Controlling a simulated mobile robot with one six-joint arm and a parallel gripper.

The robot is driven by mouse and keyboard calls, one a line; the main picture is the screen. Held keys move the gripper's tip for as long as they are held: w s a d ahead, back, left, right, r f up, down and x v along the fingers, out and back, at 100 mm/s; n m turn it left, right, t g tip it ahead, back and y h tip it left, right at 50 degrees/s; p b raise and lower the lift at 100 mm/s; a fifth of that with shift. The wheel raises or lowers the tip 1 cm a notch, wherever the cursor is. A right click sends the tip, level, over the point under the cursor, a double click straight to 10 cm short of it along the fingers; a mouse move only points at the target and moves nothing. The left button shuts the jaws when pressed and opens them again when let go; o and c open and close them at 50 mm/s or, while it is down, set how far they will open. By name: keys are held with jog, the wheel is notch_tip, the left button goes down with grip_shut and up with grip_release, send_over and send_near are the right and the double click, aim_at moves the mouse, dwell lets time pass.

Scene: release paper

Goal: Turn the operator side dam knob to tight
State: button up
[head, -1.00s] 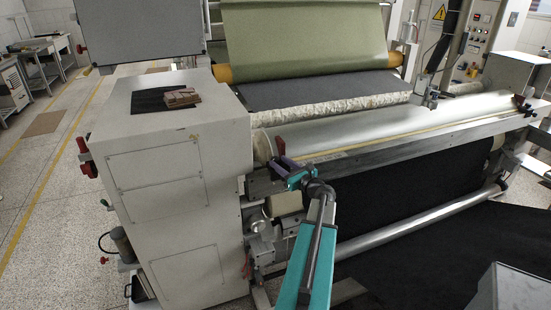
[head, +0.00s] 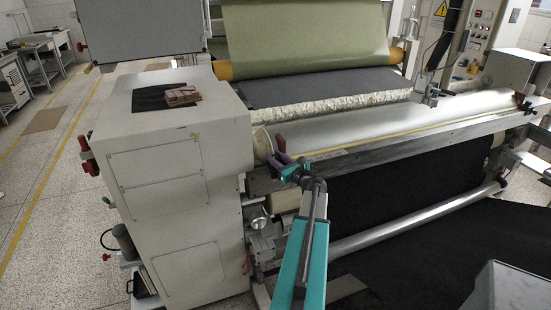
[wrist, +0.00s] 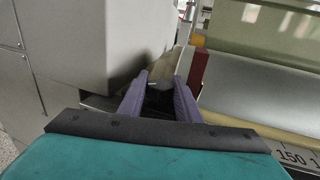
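A red knob handle (head: 281,143) stands at the operator-side end of the roller, beside a pale round end piece (head: 262,146). I take it to be the side dam knob. My gripper (head: 281,160), with purple fingers, is just below and in front of it. In the wrist view, the red knob (wrist: 198,68) shows just right of the right fingertip, outside the gap between the fingers. My gripper (wrist: 161,76) is open and empty there. Whether the right finger touches the knob cannot be told. The knob's lower part is hidden behind that finger.
A pale machine cabinet (head: 175,185) stands close on the left, with brown blocks (head: 182,96) on top. The silver roller (head: 400,118) and a metal rail (head: 420,138) extend right. Brackets and fittings (head: 262,240) sit below my gripper.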

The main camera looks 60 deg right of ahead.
jog(key=shift+d+n+y, duration=0.15)
jog(key=shift+n+y, duration=0.25)
jog(key=shift+y, duration=0.2)
jog(key=shift+n+t+y, duration=0.4)
jog(key=shift+y, duration=0.2)
jog(key=o, duration=0.8)
jog(key=shift+s+a, duration=0.2)
jog(key=b+v, duration=0.4)
jog(key=v, duration=0.9)
jog(key=shift+s+r, duration=0.1)
jog(key=shift+s, duration=0.1)
